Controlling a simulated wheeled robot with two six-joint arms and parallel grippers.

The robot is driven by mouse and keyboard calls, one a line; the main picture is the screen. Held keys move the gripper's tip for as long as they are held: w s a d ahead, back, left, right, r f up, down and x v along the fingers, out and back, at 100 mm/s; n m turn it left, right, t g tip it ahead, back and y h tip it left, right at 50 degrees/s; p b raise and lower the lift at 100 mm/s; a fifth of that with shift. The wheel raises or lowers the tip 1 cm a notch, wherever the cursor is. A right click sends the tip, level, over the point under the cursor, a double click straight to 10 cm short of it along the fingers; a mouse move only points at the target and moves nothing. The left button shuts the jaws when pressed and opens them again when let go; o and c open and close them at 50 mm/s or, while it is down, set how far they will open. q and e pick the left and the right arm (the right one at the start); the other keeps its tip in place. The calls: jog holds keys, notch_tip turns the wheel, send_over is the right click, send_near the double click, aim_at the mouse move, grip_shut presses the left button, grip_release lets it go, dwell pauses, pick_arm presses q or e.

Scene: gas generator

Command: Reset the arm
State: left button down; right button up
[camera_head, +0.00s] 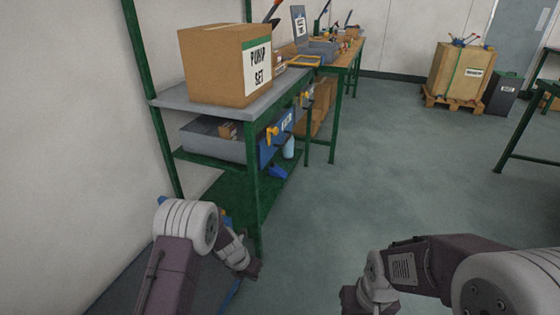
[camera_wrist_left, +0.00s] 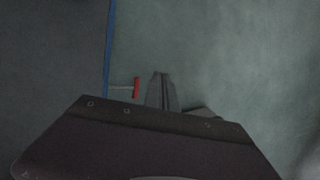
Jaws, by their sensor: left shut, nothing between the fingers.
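My left arm comes in from the lower left in the head view, and its gripper (camera_head: 250,270) hangs low beside the green shelf's front leg. In the left wrist view the left fingers (camera_wrist_left: 162,90) are together, with nothing between them, over the grey-green floor. My right arm reaches in from the lower right in the head view. Its dark hand end (camera_head: 352,300) is low near the bottom edge, and its fingers cannot be made out.
A green-framed shelf (camera_head: 178,98) holds a cardboard box (camera_head: 215,65) marked PUMP SET and a grey bin (camera_head: 208,142). A crate (camera_head: 463,75) stands on a pallet at the back. A red-ended handle (camera_wrist_left: 136,87) lies near the left fingers. The middle floor (camera_head: 400,170) is clear.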

pick_arm(q)
jog(key=s+a+r+m+t, duration=0.1)
jog(key=s+a+r+m, duration=0.15)
jog(key=r+m, duration=0.4)
jog(key=s+a+r+m+t, duration=0.1)
jog(key=s+r+m, duration=0.2)
jog(key=r, duration=0.7)
jog(key=s+a+m+g+y, duration=0.1)
jog(key=s+a+m+g, duration=0.1)
jog(key=s+m, duration=0.7)
jog(key=s+a+m+g+y, duration=0.1)
jog(key=s+a+m, duration=0.35)
jog(key=m, duration=0.75)
notch_tip(320, 180, up, 35)
jog(key=s+d+m+p, duration=0.1)
jog(key=d+p, duration=0.1)
jog(key=p, duration=3.3)
jog(key=shift+s, duration=0.15)
